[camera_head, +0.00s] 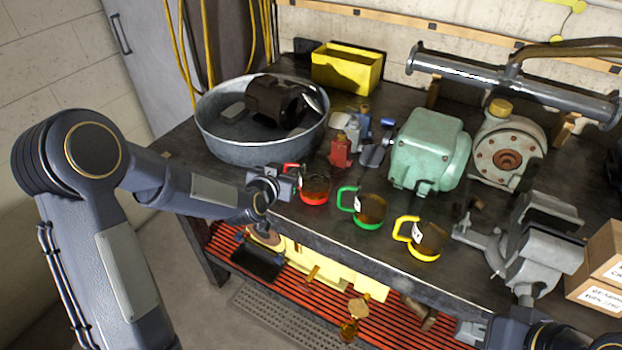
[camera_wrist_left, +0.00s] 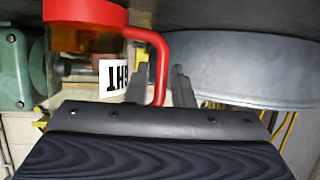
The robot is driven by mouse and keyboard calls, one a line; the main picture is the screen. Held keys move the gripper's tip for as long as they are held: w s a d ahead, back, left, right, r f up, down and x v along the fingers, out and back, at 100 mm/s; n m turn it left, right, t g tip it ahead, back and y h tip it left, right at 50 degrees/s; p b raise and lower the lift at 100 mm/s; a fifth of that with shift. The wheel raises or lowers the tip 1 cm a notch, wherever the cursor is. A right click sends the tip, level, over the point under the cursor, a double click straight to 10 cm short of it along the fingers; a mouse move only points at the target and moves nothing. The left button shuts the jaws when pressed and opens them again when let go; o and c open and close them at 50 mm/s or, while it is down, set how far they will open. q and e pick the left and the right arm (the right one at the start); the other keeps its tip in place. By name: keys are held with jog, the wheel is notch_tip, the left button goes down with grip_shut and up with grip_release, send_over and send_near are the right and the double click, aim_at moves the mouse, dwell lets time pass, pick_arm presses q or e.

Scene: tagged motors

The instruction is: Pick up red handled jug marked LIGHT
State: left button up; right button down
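The red-handled jug (camera_head: 315,187) stands near the bench's front edge, left of the green-handled jug (camera_head: 370,209) and the yellow-handled jug (camera_head: 428,240). In the left wrist view it appears upside down, with the red base of the jug (camera_wrist_left: 85,12) at the top. Its white tag (camera_wrist_left: 113,78) is partly hidden, with only its last letters showing. My left gripper (camera_head: 292,177) is at the jug's left side. In the wrist view my left gripper (camera_wrist_left: 162,85) is open, and the red handle shows between its fingers with gaps beside it.
A metal tub (camera_head: 225,148) holding a dark motor stands left behind the jug. A vise (camera_head: 535,245) and cardboard boxes (camera_head: 600,270) are at right. The bench front (camera_head: 350,255) is bare.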

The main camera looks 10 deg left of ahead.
pick_arm(q)
grip_shut()
jog(key=shift+r, duration=0.2)
jog(key=shift+r, duration=1.15)
jog(key=s+r+p, duration=0.2)
jog(key=s+r, duration=0.8)
jog(key=s, duration=0.3)
jog(key=shift+s+a+r, duration=0.15)
jog(key=shift+s+a, duration=0.15)
jog(key=shift+s, duration=0.1)
